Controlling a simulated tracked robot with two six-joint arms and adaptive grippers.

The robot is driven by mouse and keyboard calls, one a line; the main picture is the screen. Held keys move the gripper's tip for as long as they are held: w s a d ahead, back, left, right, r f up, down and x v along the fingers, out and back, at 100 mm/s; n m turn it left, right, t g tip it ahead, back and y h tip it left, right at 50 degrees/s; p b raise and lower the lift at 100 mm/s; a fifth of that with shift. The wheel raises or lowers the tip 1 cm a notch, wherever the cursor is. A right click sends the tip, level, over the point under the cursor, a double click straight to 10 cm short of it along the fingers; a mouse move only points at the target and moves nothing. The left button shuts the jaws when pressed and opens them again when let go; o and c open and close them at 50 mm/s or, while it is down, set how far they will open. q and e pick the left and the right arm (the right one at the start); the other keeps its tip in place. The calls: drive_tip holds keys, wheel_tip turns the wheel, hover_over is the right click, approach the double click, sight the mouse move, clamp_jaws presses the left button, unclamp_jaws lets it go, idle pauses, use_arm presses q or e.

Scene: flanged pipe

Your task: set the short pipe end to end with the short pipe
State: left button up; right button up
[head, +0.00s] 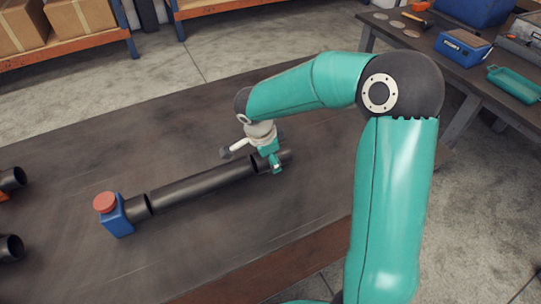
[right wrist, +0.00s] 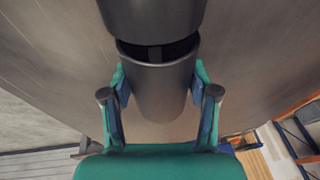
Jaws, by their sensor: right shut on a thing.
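My right gripper (head: 271,163) is shut on a short dark pipe (head: 285,157) above the workbench. In the right wrist view the fingers (right wrist: 160,105) sit on both sides of this short pipe (right wrist: 155,90). Its open far end faces the end of another dark pipe (right wrist: 152,15), which also shows in the head view (head: 200,186). The two ends are close, with a dark opening showing between them; I cannot tell whether they touch. The other pipe lies in line with a short dark piece at a blue block (head: 117,220) with a red knob (head: 104,202). My left gripper is out of view.
Two more dark pipe ends (head: 12,179) (head: 11,248) show at the left edge of the bench (head: 180,255). The bench front is clear. A side table (head: 420,45) with tools and blue boxes stands at the upper right. Shelves with cartons (head: 80,17) stand behind.

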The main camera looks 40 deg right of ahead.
drive_tip(key=o, duration=1.5)
drive_tip(key=shift+r, duration=0.1)
drive_tip(key=v, duration=1.2)
